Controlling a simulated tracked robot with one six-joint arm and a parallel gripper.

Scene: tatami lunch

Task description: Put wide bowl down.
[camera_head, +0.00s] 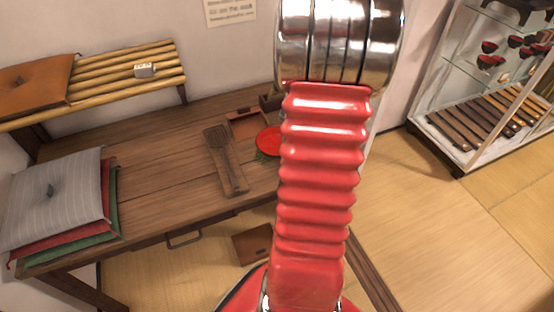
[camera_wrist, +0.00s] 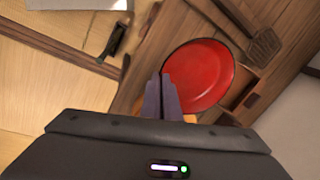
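The wide bowl is red and round. In the head view the bowl (camera_head: 268,141) shows at the right part of the wooden table, partly hidden behind my red arm. In the wrist view the bowl (camera_wrist: 203,72) is seen from above and looks empty. My gripper (camera_wrist: 161,77) has its two grey-purple fingers close together at the bowl's near left rim, and looks shut on that rim. The gripper is hidden by my arm in the head view. I cannot tell whether the bowl touches the table.
A wooden slatted utensil (camera_head: 225,160) lies left of the bowl on the table (camera_head: 165,145). A wooden tray (camera_head: 246,124) lies behind. Something green shows under the bowl's edge. Cushions (camera_head: 55,200) are stacked at the table's left end. A glass display case (camera_head: 480,90) stands at right.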

